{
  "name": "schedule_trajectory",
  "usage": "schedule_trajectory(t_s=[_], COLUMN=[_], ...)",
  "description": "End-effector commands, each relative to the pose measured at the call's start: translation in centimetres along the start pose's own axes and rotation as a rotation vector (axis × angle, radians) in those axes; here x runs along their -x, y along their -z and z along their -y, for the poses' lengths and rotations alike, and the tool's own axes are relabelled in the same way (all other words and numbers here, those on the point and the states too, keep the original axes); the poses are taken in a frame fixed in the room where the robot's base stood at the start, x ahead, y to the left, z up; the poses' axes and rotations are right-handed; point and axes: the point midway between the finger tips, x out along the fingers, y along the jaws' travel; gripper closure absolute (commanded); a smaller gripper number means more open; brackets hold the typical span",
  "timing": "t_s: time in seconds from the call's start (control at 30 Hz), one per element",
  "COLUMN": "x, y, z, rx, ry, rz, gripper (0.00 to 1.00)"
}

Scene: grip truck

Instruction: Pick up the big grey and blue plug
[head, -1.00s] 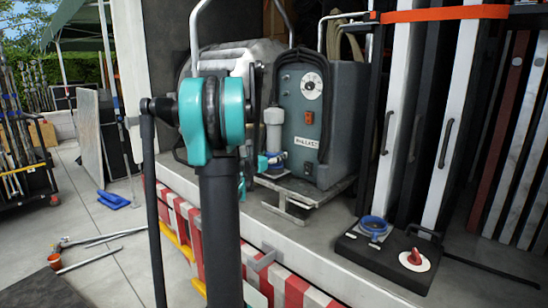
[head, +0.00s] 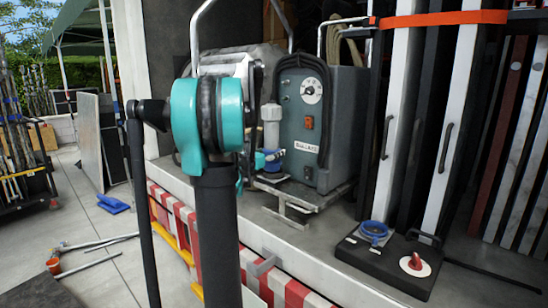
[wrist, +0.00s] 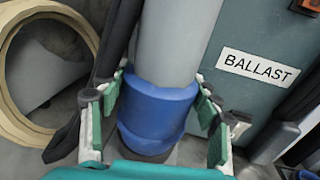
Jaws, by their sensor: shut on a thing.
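The plug is a thick grey cylinder with a blue collar (wrist: 158,108), in the middle of the wrist view. In the head view the plug (head: 271,136) stands upright in front of the grey ballast box. My gripper (wrist: 160,105) has green-padded fingers on both sides of the blue collar and is shut on it. In the head view my arm partly hides the gripper.
The ballast box (head: 325,125) is close behind and right of the plug. A metal bracket (head: 290,207) is below. A black board with a blue ring (head: 374,230) and a red knob (head: 414,262) lies right on the truck bed. Tall panels (head: 450,130) stand behind it.

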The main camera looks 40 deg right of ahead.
Motion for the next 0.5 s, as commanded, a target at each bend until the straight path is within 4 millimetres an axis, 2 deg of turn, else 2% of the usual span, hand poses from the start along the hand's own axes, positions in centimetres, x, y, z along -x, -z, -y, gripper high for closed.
schedule_trajectory(t_s=[0.03,0.5], x=[1.2,11.2], y=[0.0,0.0], z=[-0.1,-0.1], rx=[0.001,0.001], ry=[-0.003,-0.004], rz=[0.001,0.001], gripper=[0.89,0.89])
